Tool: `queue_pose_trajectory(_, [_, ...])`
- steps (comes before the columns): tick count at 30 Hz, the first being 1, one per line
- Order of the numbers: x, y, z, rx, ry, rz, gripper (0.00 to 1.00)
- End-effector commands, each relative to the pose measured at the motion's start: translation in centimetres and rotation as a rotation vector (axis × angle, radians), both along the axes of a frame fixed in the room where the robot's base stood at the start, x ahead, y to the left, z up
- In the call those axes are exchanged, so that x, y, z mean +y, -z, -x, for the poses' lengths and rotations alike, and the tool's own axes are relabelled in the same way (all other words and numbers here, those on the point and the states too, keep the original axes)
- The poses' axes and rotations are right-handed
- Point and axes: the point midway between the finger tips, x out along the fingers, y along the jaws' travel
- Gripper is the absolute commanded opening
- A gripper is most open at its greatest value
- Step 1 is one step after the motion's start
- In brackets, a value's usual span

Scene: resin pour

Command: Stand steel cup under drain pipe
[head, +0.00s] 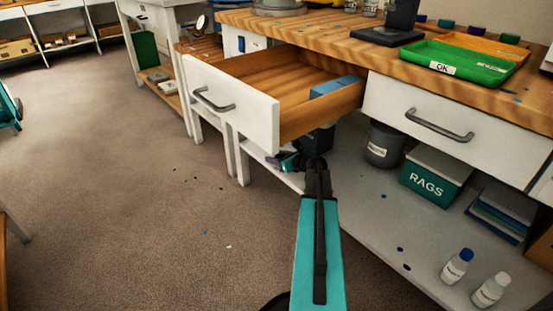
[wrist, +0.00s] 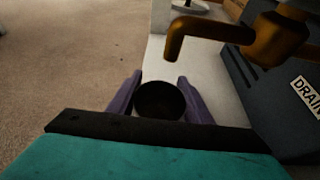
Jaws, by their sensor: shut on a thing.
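In the wrist view, my gripper (wrist: 159,79) has its two purple fingers on either side of a round, dark-mouthed cup (wrist: 160,101), taken to be the steel cup, and is shut on it. The cup's open mouth faces the camera and its inside looks dark. The brass drain pipe (wrist: 190,33) juts leftward from a valve and bends to an open end, just beyond the cup in the picture. Whether the cup touches the shelf I cannot tell. In the head view my arm reaches under the open drawer, and the cup and pipe are hidden.
A dark container marked DRAIN (wrist: 286,85) stands at the right in the wrist view. The open drawer (head: 270,90) overhangs my arm. The lower shelf (head: 385,220) holds a grey bucket (head: 384,146), a RAGS box (head: 433,180) and two bottles. Open floor lies left.

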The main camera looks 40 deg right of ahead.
Motion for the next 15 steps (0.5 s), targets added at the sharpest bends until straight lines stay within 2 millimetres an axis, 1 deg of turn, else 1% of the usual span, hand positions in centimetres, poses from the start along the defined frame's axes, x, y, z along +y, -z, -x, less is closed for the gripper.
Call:
queue_pose_trajectory(7, [0.02,0.28,-0.04,0.0,0.0,0.0,0.23])
queue_pose_trajectory(8, [0.03,0.31,-0.04,0.0,-0.001,0.0,0.47])
queue_pose_trajectory(9, [0.03,0.27,-0.03,0.0,0.0,0.0,0.54])
queue_pose_trajectory(11, [0.03,0.27,-0.03,0.0,-0.001,0.0,0.64])
queue_pose_trajectory(15, [0.05,0.28,-0.04,0.0,-0.001,0.0,0.64])
